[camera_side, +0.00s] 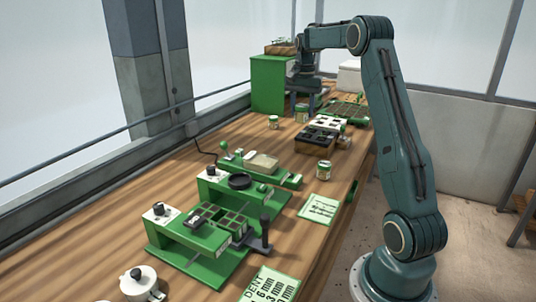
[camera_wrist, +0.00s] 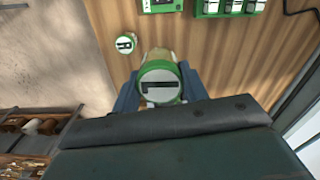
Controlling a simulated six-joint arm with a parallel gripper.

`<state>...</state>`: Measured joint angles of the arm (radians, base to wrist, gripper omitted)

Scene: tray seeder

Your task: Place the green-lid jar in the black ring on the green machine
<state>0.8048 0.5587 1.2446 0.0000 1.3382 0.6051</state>
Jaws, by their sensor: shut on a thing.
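The green-lid jar (camera_wrist: 161,84) sits between the two blue-grey fingers of my gripper (camera_wrist: 158,92) in the wrist view, its lid facing the camera. In the side view my gripper (camera_side: 303,101) points down at the back of the bench, shut on this jar (camera_side: 302,114). I cannot tell whether the jar still touches the bench. The black ring (camera_side: 239,181) is on top of the green machine (camera_side: 213,185) in the middle of the bench, well in front of my gripper, and looks empty.
Another jar (camera_side: 273,122) stands close by, also in the wrist view (camera_wrist: 125,43). A third jar (camera_side: 324,170) stands nearer the machine. A black tray (camera_side: 320,134) and a green cabinet (camera_side: 269,84) are near my gripper. A lever machine (camera_side: 262,168) stands behind the ring.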

